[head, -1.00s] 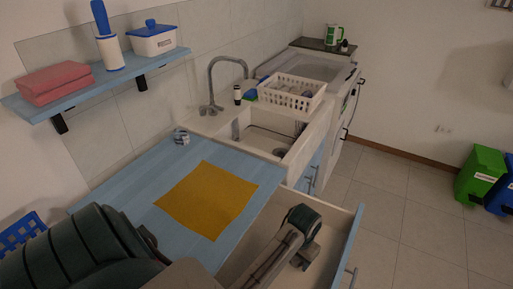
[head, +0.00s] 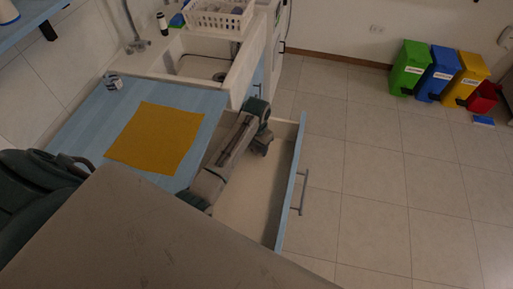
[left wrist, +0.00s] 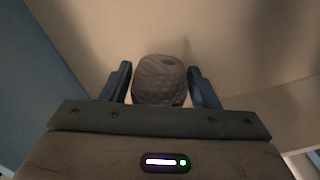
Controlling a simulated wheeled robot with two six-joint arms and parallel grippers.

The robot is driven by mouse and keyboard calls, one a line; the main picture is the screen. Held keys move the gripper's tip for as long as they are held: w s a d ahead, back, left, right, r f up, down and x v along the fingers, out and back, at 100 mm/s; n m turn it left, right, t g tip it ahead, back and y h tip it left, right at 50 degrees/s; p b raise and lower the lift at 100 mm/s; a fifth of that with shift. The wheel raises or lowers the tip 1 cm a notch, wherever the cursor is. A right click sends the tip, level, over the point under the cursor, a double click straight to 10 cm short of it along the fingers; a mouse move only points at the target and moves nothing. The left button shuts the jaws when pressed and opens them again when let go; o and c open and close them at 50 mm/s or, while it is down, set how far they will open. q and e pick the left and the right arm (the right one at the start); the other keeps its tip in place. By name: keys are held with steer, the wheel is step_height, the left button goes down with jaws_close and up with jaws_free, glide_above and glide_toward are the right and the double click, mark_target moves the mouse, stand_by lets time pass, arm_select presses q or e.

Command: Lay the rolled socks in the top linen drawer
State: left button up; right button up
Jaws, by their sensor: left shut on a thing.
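The rolled socks (left wrist: 159,80) are a grey ribbed bundle between the two blue fingers of my left gripper (left wrist: 160,88) in the left wrist view. The gripper is shut on them, over the pale drawer floor. In the head view my left arm reaches down into the open drawer (head: 252,205), with the left gripper (head: 261,150) near its far end. The socks cannot be made out there. The drawer has a blue front with a grey handle and looks otherwise empty where visible. My right gripper is not in view.
The blue counter (head: 85,125) with a yellow cloth (head: 156,137) lies left of the drawer. Behind it are a sink (head: 200,58) and a white dish rack (head: 218,17). Green (head: 410,66), blue and yellow bins stand at the far right. The tiled floor between is clear.

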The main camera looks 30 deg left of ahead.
mark_target(257, 149)
arm_select(q)
steer(key=shift+w+a, duration=0.1)
steer(key=shift+w, duration=0.2)
step_height(257, 149, down, 3)
steer(key=shift+f+p, duration=0.1)
steer(key=shift+p, duration=0.5)
steer(key=shift+f, duration=0.2)
steer(key=shift+f, duration=0.15)
steer(key=o, duration=1)
